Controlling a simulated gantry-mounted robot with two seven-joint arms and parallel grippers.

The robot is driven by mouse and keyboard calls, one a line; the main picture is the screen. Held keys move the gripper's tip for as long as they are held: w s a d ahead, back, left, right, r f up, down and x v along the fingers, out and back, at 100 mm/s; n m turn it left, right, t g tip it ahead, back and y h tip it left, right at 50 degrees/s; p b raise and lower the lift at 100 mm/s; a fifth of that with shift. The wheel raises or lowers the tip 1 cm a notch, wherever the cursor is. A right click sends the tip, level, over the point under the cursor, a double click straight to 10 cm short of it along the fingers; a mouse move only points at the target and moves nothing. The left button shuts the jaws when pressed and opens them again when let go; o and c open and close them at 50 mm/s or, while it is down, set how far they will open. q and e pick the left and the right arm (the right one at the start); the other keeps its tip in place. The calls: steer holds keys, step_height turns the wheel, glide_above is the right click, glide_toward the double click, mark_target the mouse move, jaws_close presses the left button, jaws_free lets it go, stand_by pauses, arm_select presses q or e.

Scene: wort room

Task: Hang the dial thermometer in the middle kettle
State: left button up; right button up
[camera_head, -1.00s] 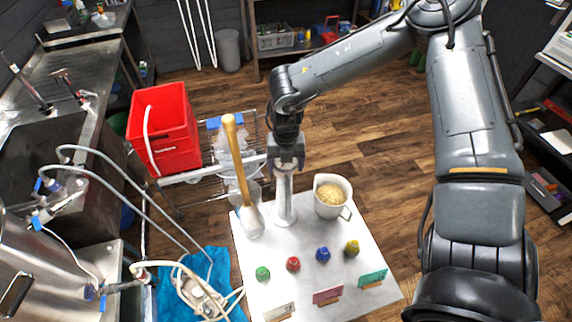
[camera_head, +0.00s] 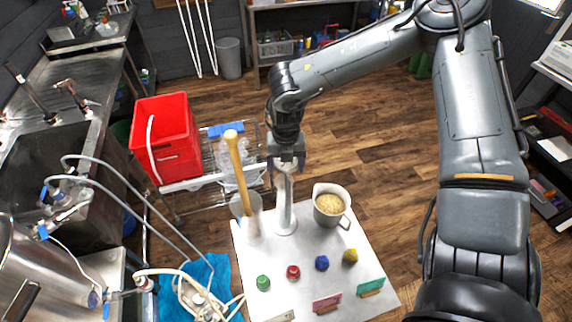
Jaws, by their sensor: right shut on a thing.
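My right gripper (camera_head: 287,165) points down at the top of an upright steel tube (camera_head: 285,205) on the white-topped table. It is shut on a small grey thing at the tube's top, mostly hidden by the jaws. This may be the dial thermometer, but I cannot make out a dial face. A large steel vessel (camera_head: 45,275), possibly a kettle, is cut off at the lower left. I cannot tell whether it is the middle kettle. My left gripper is not in view.
On the table (camera_head: 300,250) stand a wooden-handled paddle (camera_head: 238,165), a jug of grain (camera_head: 328,208), several coloured knobs (camera_head: 293,271) and small cards (camera_head: 327,303). A red bin (camera_head: 166,140) stands behind left. Hoses (camera_head: 125,195) arch beside the steel vessel.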

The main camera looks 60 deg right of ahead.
steer(key=shift+r, duration=0.15)
steer(key=shift+w+d+r+p, duration=0.15)
steer(key=shift+r+p, duration=0.2)
steer(key=shift+r, duration=0.4)
steer(key=shift+w+d+r+p, duration=0.15)
steer(key=shift+r+p, duration=0.2)
steer(key=shift+r, duration=0.35)
step_height(320, 180, up, 21)
steer(key=p, duration=1.3)
steer(key=shift+f+p, duration=0.2)
steer(key=shift+p, duration=0.1)
